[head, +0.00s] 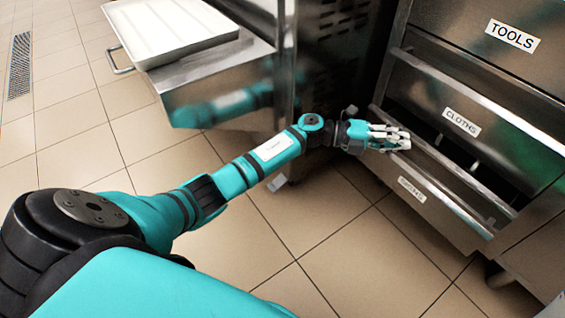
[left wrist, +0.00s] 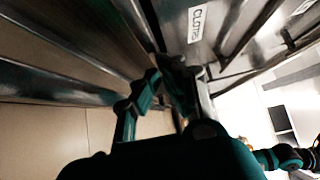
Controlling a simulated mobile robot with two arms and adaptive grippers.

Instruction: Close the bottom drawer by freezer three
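The bottom drawer (head: 450,211) is the lowest of the steel drawers at the right of the head view. Its front stands out from the drawers above, with a dark gap behind its top edge. Its small label is too blurred to read. My left gripper (head: 400,139) is at the left end of this drawer, by its top edge. I cannot tell if they touch. In the left wrist view the fingertips (left wrist: 160,70) come together, with nothing visible between them. My right gripper is not in view.
Above are the drawers labelled CLOTHS (head: 490,104) and TOOLS (head: 470,35). A dark vented unit (head: 335,50) stands left of them. A steel cart (head: 215,82) with a white tray (head: 170,35) is at upper left. The tiled floor (head: 345,245) before the drawers is clear.

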